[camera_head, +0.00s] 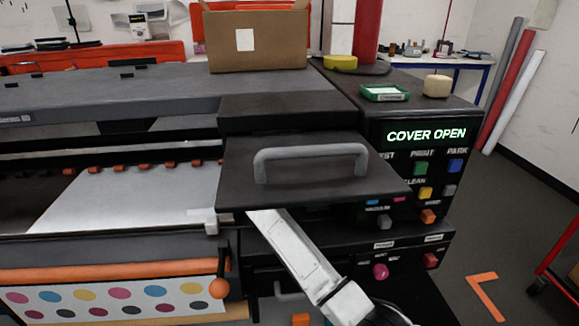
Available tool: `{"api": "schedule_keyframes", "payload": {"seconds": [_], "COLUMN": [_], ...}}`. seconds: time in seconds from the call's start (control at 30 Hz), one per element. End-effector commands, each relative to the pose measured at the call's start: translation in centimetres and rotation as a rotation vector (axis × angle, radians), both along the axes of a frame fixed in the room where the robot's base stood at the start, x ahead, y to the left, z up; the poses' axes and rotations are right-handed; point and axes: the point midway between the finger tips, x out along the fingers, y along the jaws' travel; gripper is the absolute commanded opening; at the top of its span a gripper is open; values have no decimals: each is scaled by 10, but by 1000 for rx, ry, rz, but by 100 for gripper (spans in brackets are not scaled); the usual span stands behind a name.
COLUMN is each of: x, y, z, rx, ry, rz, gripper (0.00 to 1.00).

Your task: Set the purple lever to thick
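No lever that is clearly purple shows, and no "thick" mark can be read. A magenta knob (380,271) sits on the lower right front panel of the printer, below small labels too small to read. A lever with an orange ball (219,288) hangs at the front left of that panel. My white arm reaches up from the bottom right and passes under the dark cover (330,187) with the grey handle. My gripper is hidden behind or under this cover, so its fingers do not show.
The display (426,134) reads "COVER OPEN", above several coloured buttons. A cardboard box (257,40), a yellow roll (340,62) and a green tray (385,92) stand on top of the printer. A red cart (560,262) stands at the right edge.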

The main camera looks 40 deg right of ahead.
Motion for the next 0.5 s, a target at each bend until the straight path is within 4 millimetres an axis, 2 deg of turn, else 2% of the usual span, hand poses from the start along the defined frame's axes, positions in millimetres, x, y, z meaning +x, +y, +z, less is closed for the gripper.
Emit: {"api": "schedule_keyframes", "payload": {"seconds": [0.13, 0.5], "x": [0, 0], "y": [0, 0], "z": [0, 0], "rx": [0, 0], "ry": [0, 0], "rz": [0, 0], "gripper": [57, 22]}}
